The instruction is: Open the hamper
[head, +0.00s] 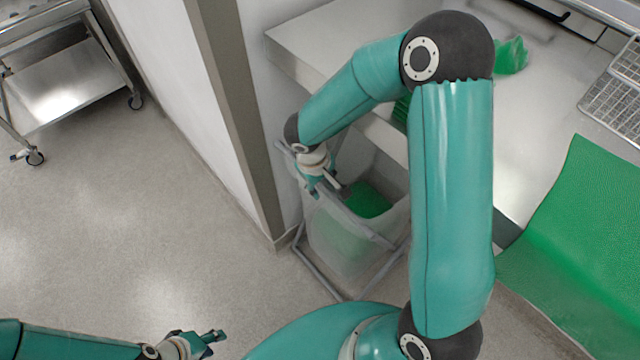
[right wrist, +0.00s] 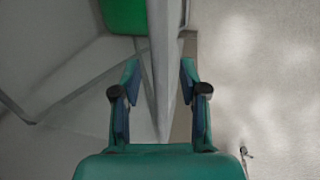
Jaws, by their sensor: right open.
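The hamper (head: 340,244) is a translucent bin in a grey tube frame, standing under the front of the metal table. Green material (head: 366,200) shows inside its top, and also in the right wrist view (right wrist: 124,14). My right gripper (head: 326,192) is at the hamper's upper left edge, beside the wall corner. In the right wrist view its fingers (right wrist: 159,95) are open, one on each side of a pale grey bar (right wrist: 165,60); I cannot tell whether they touch it. My left gripper (head: 212,341) is low, over the floor, away from the hamper; its finger opening is unclear.
A wall corner post (head: 235,110) stands close left of the hamper. A wheeled cart (head: 75,85) is far left. Open floor lies at left.

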